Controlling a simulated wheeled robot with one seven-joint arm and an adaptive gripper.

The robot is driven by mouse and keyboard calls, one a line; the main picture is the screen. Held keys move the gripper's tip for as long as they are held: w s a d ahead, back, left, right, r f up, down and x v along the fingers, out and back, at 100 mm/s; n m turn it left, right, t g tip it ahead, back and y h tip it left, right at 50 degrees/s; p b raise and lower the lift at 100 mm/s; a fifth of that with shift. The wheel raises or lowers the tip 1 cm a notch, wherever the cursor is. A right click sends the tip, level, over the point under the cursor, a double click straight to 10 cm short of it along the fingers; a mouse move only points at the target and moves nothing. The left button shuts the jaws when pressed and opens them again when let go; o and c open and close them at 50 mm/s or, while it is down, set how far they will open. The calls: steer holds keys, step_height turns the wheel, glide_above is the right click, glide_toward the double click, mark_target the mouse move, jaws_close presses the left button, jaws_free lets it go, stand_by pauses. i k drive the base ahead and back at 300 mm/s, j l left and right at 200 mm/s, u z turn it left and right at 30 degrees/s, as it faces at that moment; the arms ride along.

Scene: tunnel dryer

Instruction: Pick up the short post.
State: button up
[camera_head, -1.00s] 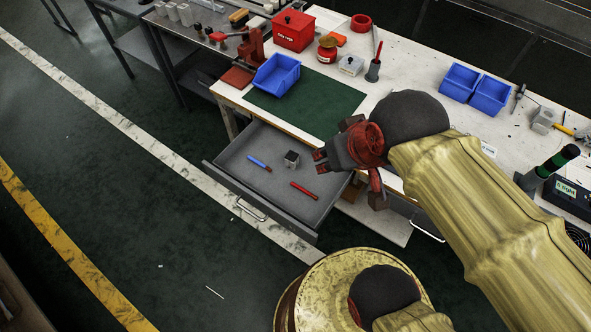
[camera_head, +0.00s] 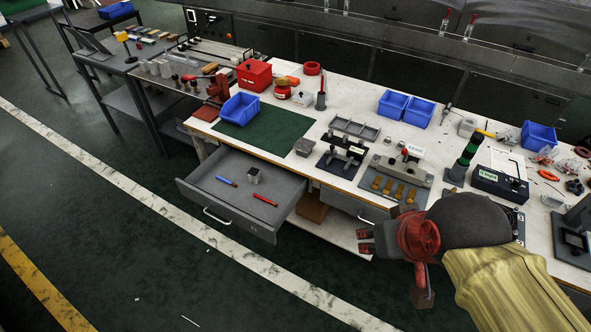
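A short, blocky grey metal piece (camera_head: 254,176) with a dark top stands upright in the open drawer (camera_head: 200,198). It looks like the short post, though its shape is small in this view. A blue marker-like stick (camera_head: 226,181) lies to its left and a red one (camera_head: 265,199) lies in front of it, apart from it. My gripper (camera_head: 364,241) is right of the drawer, in front of the bench, well away from the post. Its two fingertips appear apart, with nothing visible between them.
The bench top (camera_head: 340,118) above the drawer holds a blue bin (camera_head: 240,108), a green mat (camera_head: 262,130), a black fixture (camera_head: 340,155) and a plate with brass pieces (camera_head: 395,180). Open floor lies in front of the drawer.

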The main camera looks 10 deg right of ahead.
mark_target(256, 180)
steer(key=i+j+z, duration=0.15)
steer(key=j+z, duration=0.3)
steer(key=i+j+z, duration=0.15)
steer(key=z, duration=0.3)
steer(key=j+z, duration=0.45)
steer(key=j, duration=2)
steer(key=i+j, duration=0.1)
steer(key=j, duration=1.9)
